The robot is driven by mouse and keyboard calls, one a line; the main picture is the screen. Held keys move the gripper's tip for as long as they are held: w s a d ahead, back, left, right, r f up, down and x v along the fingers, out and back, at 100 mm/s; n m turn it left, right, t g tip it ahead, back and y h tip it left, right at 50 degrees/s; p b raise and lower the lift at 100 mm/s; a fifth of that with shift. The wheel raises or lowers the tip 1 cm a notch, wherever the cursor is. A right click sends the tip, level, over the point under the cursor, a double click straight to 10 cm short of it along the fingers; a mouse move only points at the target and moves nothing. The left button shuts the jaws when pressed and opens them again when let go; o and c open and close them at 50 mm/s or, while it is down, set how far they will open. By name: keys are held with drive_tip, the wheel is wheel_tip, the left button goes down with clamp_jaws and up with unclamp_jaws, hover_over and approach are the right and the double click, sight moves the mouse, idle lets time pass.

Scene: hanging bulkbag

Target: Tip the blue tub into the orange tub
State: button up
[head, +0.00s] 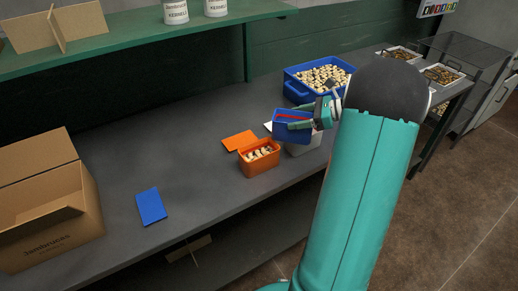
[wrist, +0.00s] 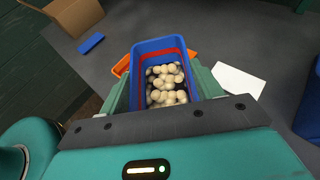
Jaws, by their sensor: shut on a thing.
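The blue tub (head: 291,126) is held by my gripper (head: 312,118), up near the orange tub and to its right. In the wrist view the blue tub (wrist: 139,50) lies between my fingers, with pale round pieces inside and a red band around its inner wall. The orange tub (head: 260,163) stands upright on the bench with some pale pieces in it. In the wrist view only an orange edge (wrist: 121,66) shows, and the blue tub hides the rest.
An orange lid (head: 239,140) and a blue lid (head: 151,206) lie on the grey bench. A large blue crate (head: 292,85) of pale pieces stands behind. A cardboard box (head: 50,220) is at left.

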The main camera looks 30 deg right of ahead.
idle(0.3)
drive_tip(key=s+r, duration=0.3)
drive_tip(key=s, duration=0.3)
drive_tip(key=shift+a, duration=0.2)
drive_tip(key=shift+a, duration=0.1)
idle(0.5)
